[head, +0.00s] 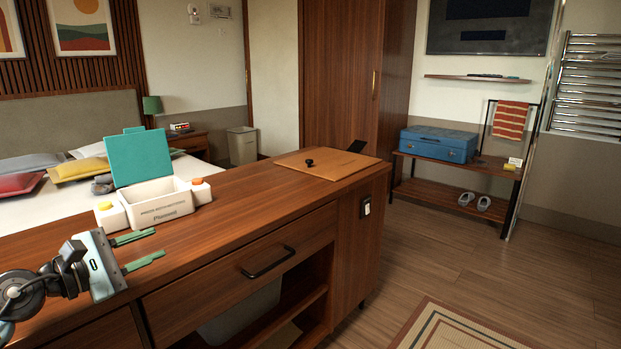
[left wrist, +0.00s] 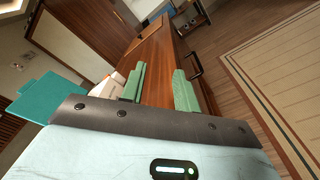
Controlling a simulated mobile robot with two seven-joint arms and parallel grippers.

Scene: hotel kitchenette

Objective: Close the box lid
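A white box (head: 158,204) stands on the wooden counter, with its teal lid (head: 141,158) raised upright and tilted back behind it. The lid also shows at the left in the left wrist view (left wrist: 45,98). My left gripper (head: 140,249) is in front of the box, at the counter's near edge. Its two green fingers are apart with nothing between them; they also show in the left wrist view (left wrist: 160,88). It does not touch the box or lid. My right gripper is not in view.
A wooden board (head: 326,164) with a black knob lies at the counter's far right end. The counter (head: 240,206) between box and board is clear. A drawer handle (head: 268,262) sticks out from the counter front. A bed (head: 50,205) is behind the counter.

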